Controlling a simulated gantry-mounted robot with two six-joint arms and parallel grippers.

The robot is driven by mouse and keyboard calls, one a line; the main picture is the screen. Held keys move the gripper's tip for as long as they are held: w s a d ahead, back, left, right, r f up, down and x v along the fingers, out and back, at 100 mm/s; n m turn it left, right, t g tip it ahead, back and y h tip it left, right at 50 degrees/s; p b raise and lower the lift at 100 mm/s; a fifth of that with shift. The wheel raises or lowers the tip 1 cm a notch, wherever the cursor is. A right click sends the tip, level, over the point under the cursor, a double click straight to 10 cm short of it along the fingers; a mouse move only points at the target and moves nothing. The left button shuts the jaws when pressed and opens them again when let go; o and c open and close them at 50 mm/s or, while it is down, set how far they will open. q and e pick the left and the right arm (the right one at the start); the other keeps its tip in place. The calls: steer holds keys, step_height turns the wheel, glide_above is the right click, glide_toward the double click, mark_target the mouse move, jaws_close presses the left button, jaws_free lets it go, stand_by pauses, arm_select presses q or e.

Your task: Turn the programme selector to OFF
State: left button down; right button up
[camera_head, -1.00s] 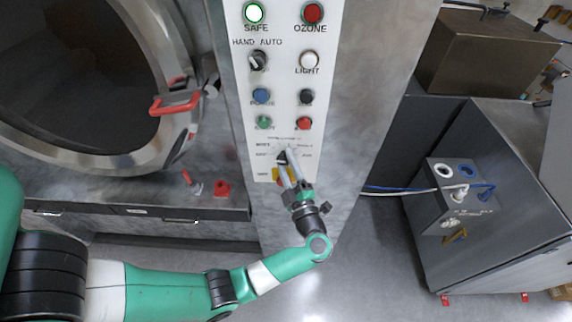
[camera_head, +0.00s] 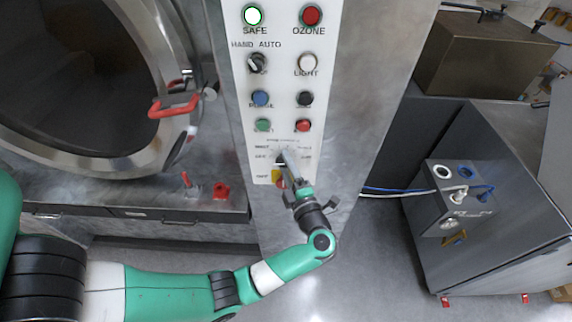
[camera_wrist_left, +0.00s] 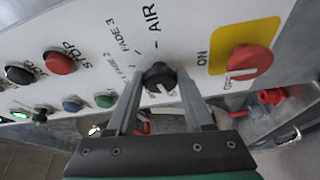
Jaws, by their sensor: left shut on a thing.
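The programme selector is a small black knob (camera_wrist_left: 158,76) on the white control panel, with AIR and FADE labels around it in the left wrist view. My left gripper (camera_wrist_left: 160,74) has one finger on each side of the knob and is shut on it. A pale mark on the knob points toward the gripper side in that view. In the head view my left gripper (camera_head: 286,158) reaches the lower panel from below, and its fingers mostly hide the selector. The right gripper is not in view.
A red ON knob (camera_wrist_left: 248,60) on a yellow plate sits close beside the selector. Red (camera_head: 303,125) and green (camera_head: 263,125) buttons lie just above it. The round door's red handle (camera_head: 175,105) is to the left. Open floor lies right of the panel.

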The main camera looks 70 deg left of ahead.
arm_select(q)
steer(key=shift+c, duration=1.7)
jaws_free()
steer(key=d+b, duration=0.1)
steer(key=d, duration=1)
steer(key=shift+s+d+f, duration=0.3)
steer(key=shift+f, duration=0.05)
